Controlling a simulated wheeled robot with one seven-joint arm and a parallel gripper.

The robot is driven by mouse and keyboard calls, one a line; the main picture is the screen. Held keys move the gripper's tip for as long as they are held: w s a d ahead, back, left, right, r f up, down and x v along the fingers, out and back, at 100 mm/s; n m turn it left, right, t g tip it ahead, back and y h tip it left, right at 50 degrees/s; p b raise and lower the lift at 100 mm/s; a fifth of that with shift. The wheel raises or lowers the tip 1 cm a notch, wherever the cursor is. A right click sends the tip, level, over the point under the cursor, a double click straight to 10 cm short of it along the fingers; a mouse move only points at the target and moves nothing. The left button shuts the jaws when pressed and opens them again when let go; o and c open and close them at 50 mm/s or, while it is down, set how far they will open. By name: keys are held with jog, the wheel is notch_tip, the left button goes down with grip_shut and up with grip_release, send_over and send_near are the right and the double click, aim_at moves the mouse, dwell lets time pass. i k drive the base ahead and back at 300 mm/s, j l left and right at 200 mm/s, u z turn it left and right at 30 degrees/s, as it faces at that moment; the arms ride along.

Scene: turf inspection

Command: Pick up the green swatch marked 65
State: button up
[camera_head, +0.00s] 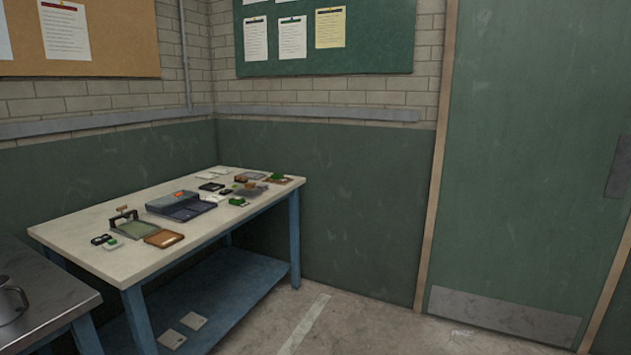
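A workbench (80,240) with a pale top and blue legs stands in the corner with small items on it. A small green piece (238,201) lies near its front edge, right of the middle. A pale piece with some green (113,245) lies near the left end. Another green piece (278,176) sits at the far right end, by a brown tray (287,181). No number is readable, so I cannot tell which is the swatch marked 65. My gripper is not in view.
A dark blue-grey case (182,206) sits mid-bench, beside a greenish tray (140,229) and a brown tray (164,239). A metal table (40,300) with a mug (10,302) stands at lower left. Bare floor (345,325) lies right of the bench, before a green door (530,170).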

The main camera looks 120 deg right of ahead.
aim_at(277, 176)
jog(key=z, duration=3.95)
jog(key=i+l+u, duration=0.1)
jog(key=u, duration=0.3)
jog(key=i+l+u, duration=0.25)
jog(key=u, duration=0.2)
jog(key=i+l+u, duration=0.1)
jog(key=l, duration=0.2)
jog(key=i+l+u, duration=0.2)
jog(key=i+l, duration=0.15)
jog(key=l, duration=0.25)
jog(key=i+l+u, duration=0.1)
jog(key=l, duration=0.25)
jog(key=i+l+u, duration=0.1)
jog(key=l, duration=0.25)
jog(key=i+l, duration=0.15)
jog(key=l, duration=0.25)
jog(key=i+l, duration=0.1)
jog(key=l, duration=0.3)
jog(key=i+l, duration=0.15)
jog(key=l, duration=0.2)
jog(key=i+l, duration=0.15)
jog(key=l, duration=0.25)
jog(key=i+l, duration=0.15)
jog(key=l, duration=0.25)
jog(key=i+l, duration=0.1)
jog(key=l, duration=0.3)
jog(key=i+u, duration=0.05)
